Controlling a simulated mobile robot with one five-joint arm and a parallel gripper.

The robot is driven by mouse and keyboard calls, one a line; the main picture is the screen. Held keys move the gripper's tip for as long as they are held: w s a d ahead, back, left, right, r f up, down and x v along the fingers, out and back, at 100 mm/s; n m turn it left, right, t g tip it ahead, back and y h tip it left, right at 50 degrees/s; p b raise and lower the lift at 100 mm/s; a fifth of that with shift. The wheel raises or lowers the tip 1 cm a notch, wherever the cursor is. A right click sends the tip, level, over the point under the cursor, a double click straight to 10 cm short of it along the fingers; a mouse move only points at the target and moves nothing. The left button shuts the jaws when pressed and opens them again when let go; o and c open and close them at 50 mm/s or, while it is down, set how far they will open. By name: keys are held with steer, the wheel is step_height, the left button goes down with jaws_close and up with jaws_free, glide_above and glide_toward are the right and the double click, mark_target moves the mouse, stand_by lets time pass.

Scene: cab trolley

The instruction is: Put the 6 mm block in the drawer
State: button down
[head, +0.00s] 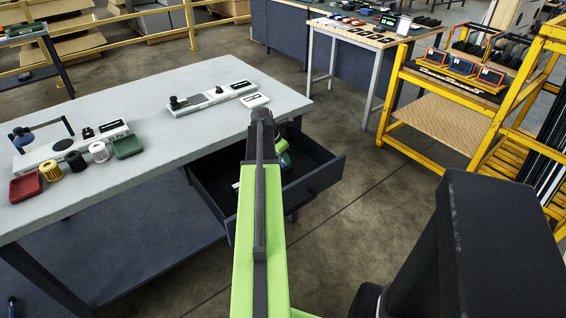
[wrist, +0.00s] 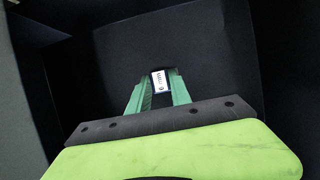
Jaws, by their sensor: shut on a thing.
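The drawer (head: 318,185) is dark and stands pulled out under the grey workbench. My gripper (head: 285,158) reaches down into the drawer opening, partly hidden behind my green arm in the head view. In the wrist view, the green fingers of my gripper (wrist: 160,88) are shut on a small block (wrist: 160,81) with a white label and dark marks, too small to read. The dark drawer walls and floor (wrist: 215,60) surround the fingers there. I cannot tell whether the block touches the drawer floor. The block is not clearly seen in the head view.
The workbench top (head: 200,140) lies above and left of the drawer. It carries a white gauge stand (head: 212,98), a small white device (head: 255,100), spools and a red tray (head: 25,187). A yellow trolley (head: 450,90) stands at the right. The floor between is clear.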

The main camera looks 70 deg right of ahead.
steer(key=c, duration=1.2)
jaws_free()
steer(key=shift+f, duration=0.15)
steer(key=shift+o, duration=0.2)
steer(key=shift+r+p, duration=0.35)
steer(key=shift+r, duration=0.05)
steer(key=p+v, duration=1)
steer(key=v, duration=0.1)
steer(key=shift+a+r+p, duration=0.2)
steer(key=shift+p, duration=0.1)
steer(key=shift+w, duration=0.1)
